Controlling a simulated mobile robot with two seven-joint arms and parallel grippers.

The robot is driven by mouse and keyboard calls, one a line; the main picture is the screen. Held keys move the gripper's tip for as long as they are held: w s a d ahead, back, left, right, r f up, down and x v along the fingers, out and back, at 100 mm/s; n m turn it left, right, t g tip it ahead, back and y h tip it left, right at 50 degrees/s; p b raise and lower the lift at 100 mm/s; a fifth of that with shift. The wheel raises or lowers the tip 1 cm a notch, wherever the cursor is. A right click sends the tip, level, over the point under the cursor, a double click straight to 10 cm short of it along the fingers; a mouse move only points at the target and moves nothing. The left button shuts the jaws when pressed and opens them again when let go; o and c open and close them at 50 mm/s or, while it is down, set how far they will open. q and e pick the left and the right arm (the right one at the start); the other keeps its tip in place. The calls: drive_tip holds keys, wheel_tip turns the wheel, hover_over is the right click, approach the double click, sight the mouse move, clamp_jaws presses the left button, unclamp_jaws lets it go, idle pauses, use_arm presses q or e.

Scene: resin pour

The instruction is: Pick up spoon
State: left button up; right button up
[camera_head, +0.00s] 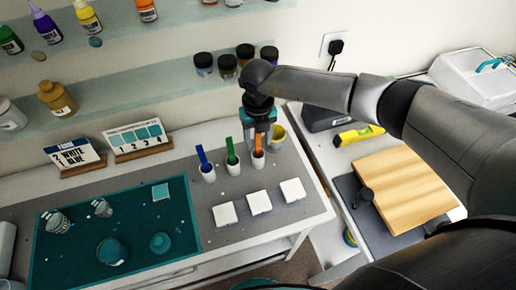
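Three white cups stand in a row on the grey table, each with a coloured spoon handle sticking up. The blue spoon (202,155) is at left, the green spoon (230,147) in the middle and the orange spoon (258,142) at right. My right gripper (259,142) points down over the right cup (258,159), with its fingers at the orange handle. The fingers are small here, so I cannot tell whether they grip the handle or only stand around it. The spoon's lower end is hidden in the cup. My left gripper is out of view.
A yellow cup (279,134) stands close right of my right gripper. Three white square tiles (259,202) lie in front of the cups. A teal mat (60,262) with jars is at left, and sign stands (138,138) are behind. A wooden board (400,190) lies at right.

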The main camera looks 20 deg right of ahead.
clamp_jaws()
drive_tip(key=shift+r, duration=0.15)
idle(0.5)
